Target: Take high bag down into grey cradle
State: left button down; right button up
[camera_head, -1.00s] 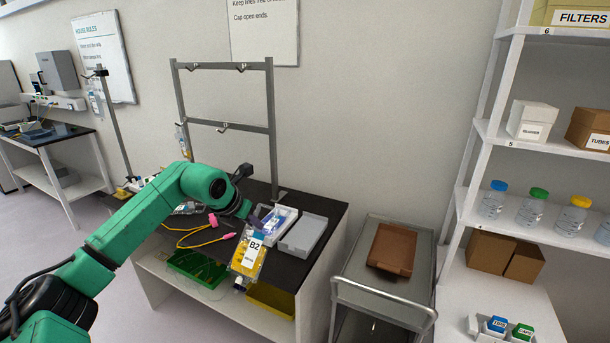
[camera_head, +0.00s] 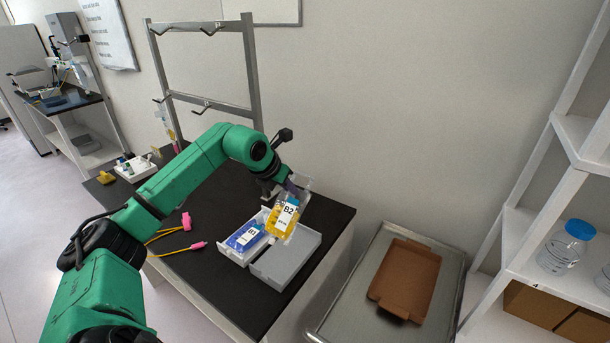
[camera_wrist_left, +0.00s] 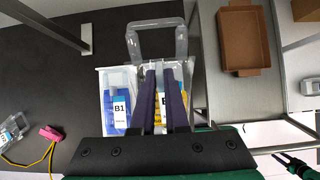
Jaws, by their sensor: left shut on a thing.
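My left gripper (camera_head: 292,188) is shut on the top of the yellow B2 bag (camera_head: 285,217). The bag hangs tilted above the grey cradle (camera_head: 288,262), over its far part, and I cannot tell whether they touch. The grey cradle looks empty where it shows. Beside it on the left, a white cradle (camera_head: 228,249) holds the blue B1 bag (camera_head: 246,237). In the left wrist view the dark fingers (camera_wrist_left: 163,78) cover most of the B2 bag; the B1 bag (camera_wrist_left: 120,108) shows left of them.
A metal hanging frame (camera_head: 205,100) with hooks stands behind. Yellow tubing with pink connectors (camera_head: 186,221) lies left on the black bench top (camera_head: 195,290). A cart with a brown tray (camera_head: 405,280) stands to the right, before white shelves (camera_head: 560,210).

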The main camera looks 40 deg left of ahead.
aim_at(286, 209)
pick_arm(q)
jog(key=shift+s+f, duration=0.1)
jog(key=shift+f, duration=0.05)
jog(key=s+b, duration=0.1)
jog(key=s+f+b, duration=0.1)
jog(key=s+b, duration=0.1)
jog(key=shift+s+d+f, duration=0.1)
jog(key=shift+s+f, duration=0.1)
jog(key=shift+f, duration=0.1)
jog(key=f+b, duration=0.1)
jog(key=w+f+b, duration=0.1)
jog(key=f, duration=0.1)
jog(key=shift+f, duration=0.1)
jog(key=f+b, duration=0.2)
jog(key=shift+w+f, duration=0.3)
jog(key=shift+w, duration=0.1)
jog(key=shift+s+f, duration=0.15)
jog(key=shift+f, duration=0.15)
jog(key=shift+s+b, duration=0.15)
jog(key=shift+b, duration=0.2)
jog(key=shift+r, duration=0.15)
jog(key=c, duration=0.8)
grip_release()
jog(key=shift+c, duration=0.2)
pick_arm(e)
jog(key=s+f, duration=0.3)
jog(key=f, duration=0.4)
jog(key=shift+s+d+f, duration=0.2)
jog(key=shift+d, duration=0.1)
